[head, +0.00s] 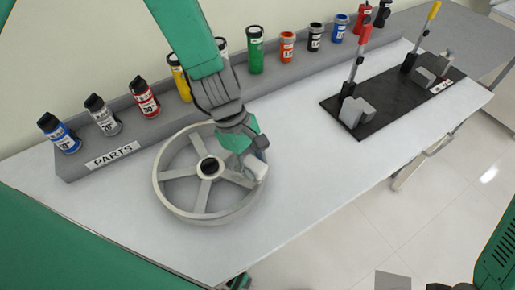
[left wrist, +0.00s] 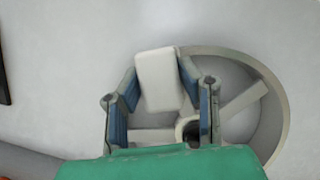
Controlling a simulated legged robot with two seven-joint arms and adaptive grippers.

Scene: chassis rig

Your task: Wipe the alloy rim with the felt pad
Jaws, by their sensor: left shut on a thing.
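The alloy rim (head: 167,199) is a pale grey five-spoke wheel with a dark hub, lying flat on the white table. My left gripper (head: 255,157) is over the rim's right side in the head view. It is shut on the white felt pad (head: 255,170), which is at or just above the rim's right edge; I cannot tell if they touch. In the left wrist view the felt pad (left wrist: 159,80) sits between the blue-lined fingers, with the rim (left wrist: 275,105) behind and to the right. My right gripper is not clearly in view.
A grey parts rack (head: 80,172) with several coloured bottles runs along the table's back. A black mat (head: 378,117) with two lever clamps, red-handled and yellow-handled, lies at the right. The white table (head: 300,185) is clear between the rim and the mat.

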